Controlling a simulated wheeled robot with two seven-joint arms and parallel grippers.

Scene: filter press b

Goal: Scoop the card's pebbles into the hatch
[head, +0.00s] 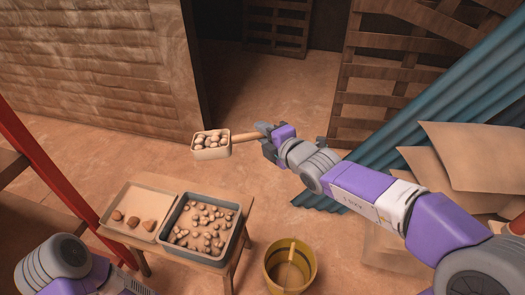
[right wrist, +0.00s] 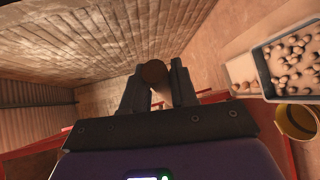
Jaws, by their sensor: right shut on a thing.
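My right gripper (head: 267,140) is shut on the wooden handle (head: 245,136) of a scoop (head: 211,154). The scoop is held level, apart from the table, and is heaped with pale pebbles (head: 209,141). In the right wrist view the handle's round end (right wrist: 153,72) shows between the two fingers. A grey-rimmed tray (head: 241,222) on a small table holds many more pebbles (head: 205,222). Beside it is a pale shallow tray (head: 128,203) with a few reddish-brown stones (head: 133,222). I cannot make out a hatch or tell which piece is the card. My left gripper is out of frame.
A yellow bucket (head: 312,262) with a wooden stick-like piece in it stands right of the wooden table (head: 248,205). A red post (head: 50,165) is at left. Floor behind the table is clear.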

